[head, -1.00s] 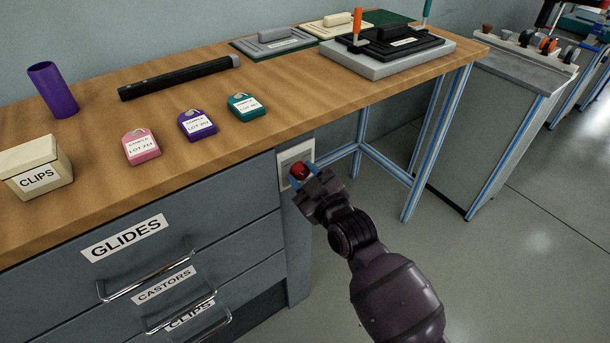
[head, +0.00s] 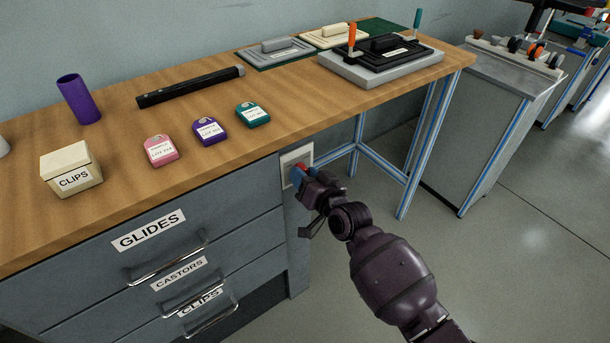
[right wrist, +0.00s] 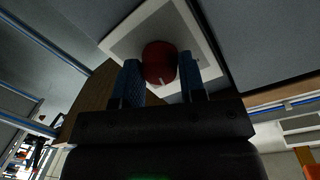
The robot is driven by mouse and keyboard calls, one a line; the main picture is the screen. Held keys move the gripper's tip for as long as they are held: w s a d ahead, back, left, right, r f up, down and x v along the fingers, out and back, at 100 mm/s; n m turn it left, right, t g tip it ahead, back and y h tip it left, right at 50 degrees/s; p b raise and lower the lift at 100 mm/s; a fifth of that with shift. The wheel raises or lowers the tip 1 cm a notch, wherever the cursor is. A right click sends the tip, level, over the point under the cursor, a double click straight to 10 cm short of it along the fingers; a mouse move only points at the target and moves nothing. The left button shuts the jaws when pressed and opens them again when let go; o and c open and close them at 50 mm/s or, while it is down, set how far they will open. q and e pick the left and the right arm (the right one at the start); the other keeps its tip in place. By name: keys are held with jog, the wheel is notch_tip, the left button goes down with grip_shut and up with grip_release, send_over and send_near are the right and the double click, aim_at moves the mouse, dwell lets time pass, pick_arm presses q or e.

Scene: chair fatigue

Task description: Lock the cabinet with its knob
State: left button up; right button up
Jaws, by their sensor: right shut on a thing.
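The red knob (head: 303,168) sits on a pale square plate (head: 290,158) at the right end of the grey drawer cabinet (head: 200,240), just under the worktop. My right gripper (head: 299,174) is at the plate, its blue fingers on either side of the knob. In the right wrist view the round red knob (right wrist: 159,60) shows between the blue fingers (right wrist: 160,80) of the gripper, with a small pale mark on its near edge. The gripper is shut on the knob. The drawers marked GLIDES, CASTORS and CLIPS look closed. My left gripper is not in view.
On the wooden worktop (head: 230,155) are a CLIPS box (head: 70,172), a purple cylinder (head: 78,99), a black bar (head: 190,88) and three coloured lot tags. A blue-striped table leg (head: 416,165) stands right of my arm. The floor there is clear.

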jog(key=shift+m+y, duration=0.4)
jog(key=shift+m, duration=2.3)
jog(key=o, duration=0.9)
jog(key=shift+d, duration=0.1)
jog(key=v, duration=0.3)
jog(key=p+v, duration=0.1)
jog(key=v, duration=0.3)
jog(key=p+v, duration=0.1)
jog(key=v, duration=0.2)
jog(key=shift+s+d+r, duration=0.25)
